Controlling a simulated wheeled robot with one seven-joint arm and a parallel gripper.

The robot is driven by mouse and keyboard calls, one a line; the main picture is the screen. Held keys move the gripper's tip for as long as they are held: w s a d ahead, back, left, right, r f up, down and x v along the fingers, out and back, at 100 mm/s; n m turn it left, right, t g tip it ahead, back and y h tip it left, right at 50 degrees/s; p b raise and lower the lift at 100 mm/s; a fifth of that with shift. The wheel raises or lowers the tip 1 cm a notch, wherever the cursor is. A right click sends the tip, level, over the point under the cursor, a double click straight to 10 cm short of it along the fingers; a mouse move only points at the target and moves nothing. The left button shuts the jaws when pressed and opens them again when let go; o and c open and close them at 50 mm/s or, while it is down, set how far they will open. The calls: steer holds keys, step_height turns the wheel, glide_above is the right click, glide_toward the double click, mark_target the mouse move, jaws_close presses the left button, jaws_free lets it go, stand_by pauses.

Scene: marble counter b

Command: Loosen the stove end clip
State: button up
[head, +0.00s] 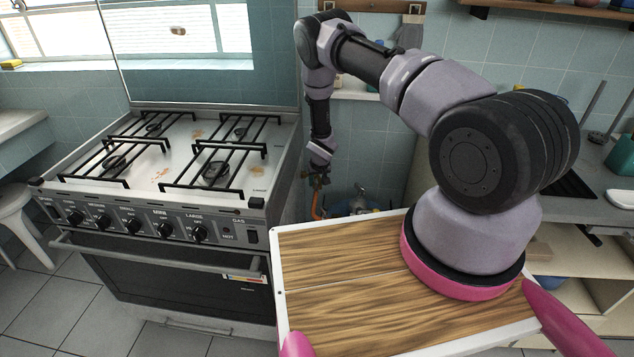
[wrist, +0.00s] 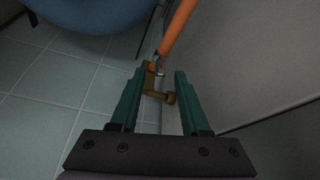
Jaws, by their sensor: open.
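The orange hose (wrist: 178,30) comes down from the top of the wrist view to a brass fitting (wrist: 156,92). A small metallic clip (wrist: 159,68) sits around the hose's lower end, where it meets the fitting. My gripper (wrist: 161,76) is open, with one teal finger on each side of the fitting and the clip near the fingertips. I see gaps beside both fingers, so nothing appears gripped. In the head view my gripper (head: 318,182) hangs beside the right side of the stove (head: 190,170), above the orange hose (head: 316,208); the clip is too small to make out there.
A blue rounded gas cylinder (wrist: 90,12) stands on the tiled floor at the wrist view's upper left. A pale panel (wrist: 240,60) is close on the right of the fingers. In the head view, a counter with shelves (head: 600,255) stands at the right.

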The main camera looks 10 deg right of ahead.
steer(key=shift+f, duration=0.1)
jaws_close()
steer(key=shift+n, duration=0.3)
steer(key=shift+w+d+n+g+y, duration=0.15)
steer(key=shift+n+y, duration=0.4)
steer(key=shift+n, duration=0.9)
steer(key=shift+d+n+g+y, duration=0.25)
steer(key=shift+n+y, duration=0.35)
steer(key=shift+n, duration=0.8)
steer(key=shift+w+d+n+g+y, duration=0.15)
steer(key=shift+n+y, duration=0.4)
steer(key=shift+n, duration=0.9)
